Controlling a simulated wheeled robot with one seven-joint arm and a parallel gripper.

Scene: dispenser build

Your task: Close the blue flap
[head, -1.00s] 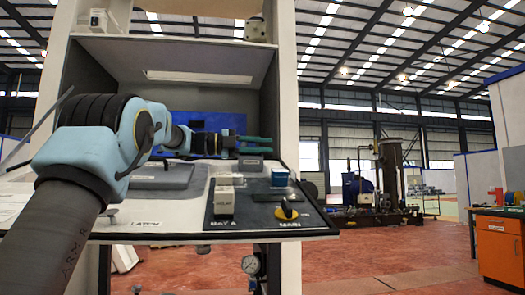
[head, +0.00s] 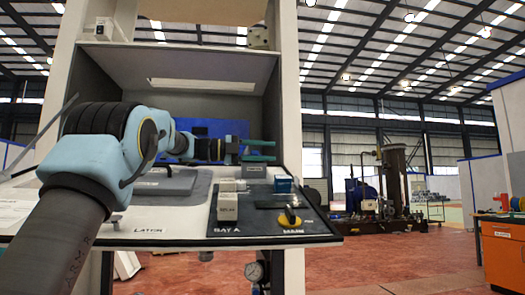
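A flat blue panel (head: 207,127) shows at the back of the cabinet, partly hidden behind my arm. A small clear-and-blue block (head: 283,184) stands on the dark panel at the right of the console. I cannot tell for certain which is the blue flap, or how far any flap is swung. My gripper (head: 273,150) points right inside the cabinet, above the back of the console. Its two teal fingers are apart with nothing visible between them. It appears above and left of the small blue block, with no clear contact.
The sloped console (head: 180,222) carries a grey lid (head: 165,184), a pale block (head: 228,206) on Bay A and a yellow-black knob (head: 290,218). The cabinet's right wall (head: 288,90) stands close to my fingertips. A gauge (head: 254,271) hangs below.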

